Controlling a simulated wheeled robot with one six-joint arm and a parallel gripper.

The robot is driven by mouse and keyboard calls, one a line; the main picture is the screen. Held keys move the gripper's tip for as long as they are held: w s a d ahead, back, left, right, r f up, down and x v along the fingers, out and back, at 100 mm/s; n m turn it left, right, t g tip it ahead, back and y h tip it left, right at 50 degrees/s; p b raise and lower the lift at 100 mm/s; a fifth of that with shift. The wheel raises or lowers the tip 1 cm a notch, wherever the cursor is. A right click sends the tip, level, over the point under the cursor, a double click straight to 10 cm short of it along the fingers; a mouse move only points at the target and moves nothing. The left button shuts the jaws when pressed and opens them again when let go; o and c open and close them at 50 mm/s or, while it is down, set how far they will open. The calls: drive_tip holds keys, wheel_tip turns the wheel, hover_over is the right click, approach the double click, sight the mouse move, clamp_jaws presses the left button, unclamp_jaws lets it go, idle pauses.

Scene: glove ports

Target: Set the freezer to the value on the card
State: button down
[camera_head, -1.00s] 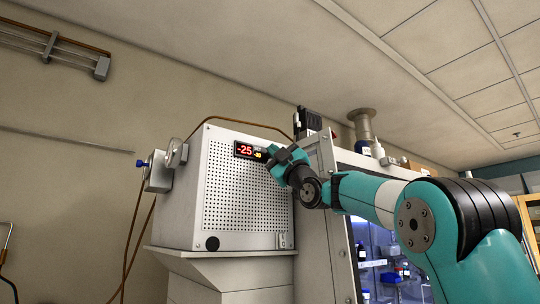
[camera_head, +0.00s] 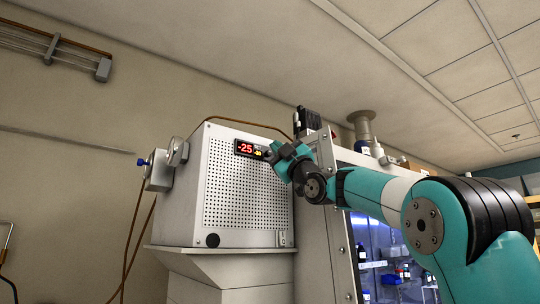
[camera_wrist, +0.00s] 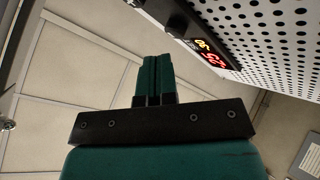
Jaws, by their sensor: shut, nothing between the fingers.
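The freezer controller is a light grey box (camera_head: 225,215) with a perforated front, seen at the centre of the head view. Its small black display (camera_head: 243,148) shows red digits that read -25 and a smaller yellow figure, too small to read surely. In the wrist view the display (camera_wrist: 212,55) appears turned over, with dark round knobs or buttons (camera_wrist: 180,24) beside it. My gripper (camera_head: 273,153) is shut and empty, close to the right end of the display panel. Its closed fingers (camera_wrist: 154,65) point toward the panel in the wrist view; contact cannot be told. No card is visible.
A glass-fronted cabinet (camera_head: 375,240) with lit shelves and bottles stands right of the box, behind my arm. A metal fitting with a blue knob (camera_head: 143,162) sits on the box's left side.

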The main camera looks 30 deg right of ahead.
drive_tip(key=shift+s, duration=0.15)
drive_tip(key=s+b, duration=0.3)
drive_tip(key=s, duration=0.1)
drive_tip(key=shift+s+d+b, duration=0.1)
drive_tip(key=shift+s+b, duration=0.25)
drive_tip(key=shift+b, duration=0.05)
idle(0.7)
